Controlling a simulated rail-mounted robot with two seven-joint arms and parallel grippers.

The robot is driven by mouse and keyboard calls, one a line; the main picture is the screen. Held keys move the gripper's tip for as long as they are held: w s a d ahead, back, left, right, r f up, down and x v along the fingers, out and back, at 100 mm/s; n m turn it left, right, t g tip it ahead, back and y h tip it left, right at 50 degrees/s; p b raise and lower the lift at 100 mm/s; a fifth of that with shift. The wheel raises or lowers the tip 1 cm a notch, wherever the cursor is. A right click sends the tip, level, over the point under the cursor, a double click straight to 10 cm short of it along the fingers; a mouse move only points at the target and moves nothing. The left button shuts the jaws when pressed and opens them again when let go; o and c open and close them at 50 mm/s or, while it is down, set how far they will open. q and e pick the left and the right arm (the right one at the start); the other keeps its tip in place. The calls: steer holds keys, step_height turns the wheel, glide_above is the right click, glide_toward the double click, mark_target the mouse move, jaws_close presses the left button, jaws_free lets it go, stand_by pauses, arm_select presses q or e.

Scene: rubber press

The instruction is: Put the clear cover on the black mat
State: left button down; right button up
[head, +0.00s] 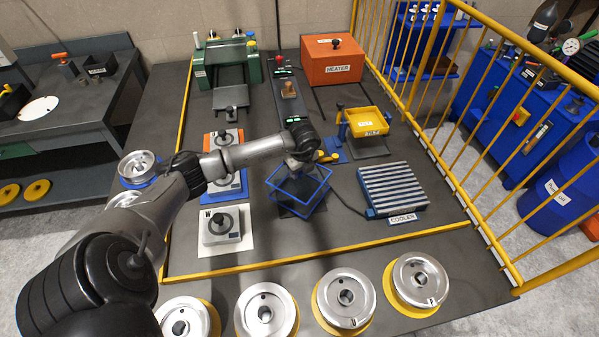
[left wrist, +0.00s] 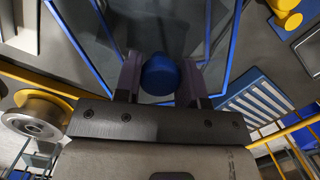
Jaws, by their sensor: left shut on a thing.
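The clear cover (head: 298,190) is a see-through box with blue edges, in the middle of the table in the head view. My left gripper (head: 301,164) is above it, shut on its blue knob. In the left wrist view the round blue knob (left wrist: 160,74) sits between the two fingers, with the clear panes and blue edges beyond. A dark patch that looks like the black mat (head: 287,212) shows below and through the cover. Most of it is hidden, and I cannot tell whether the cover touches it. My right gripper is not in view.
The slatted cooler (head: 393,188) stands right of the cover. A yellow tray (head: 367,122) is behind it, and blocks with black knobs (head: 221,226) stand to the left. Several round metal moulds (head: 345,296) line the front. A yellow railing (head: 455,175) closes the right side.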

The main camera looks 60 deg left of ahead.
arm_select(q)
steer(key=shift+f, duration=0.6)
steer(key=c, duration=0.7)
jaws_free()
steer(key=shift+f, duration=0.1)
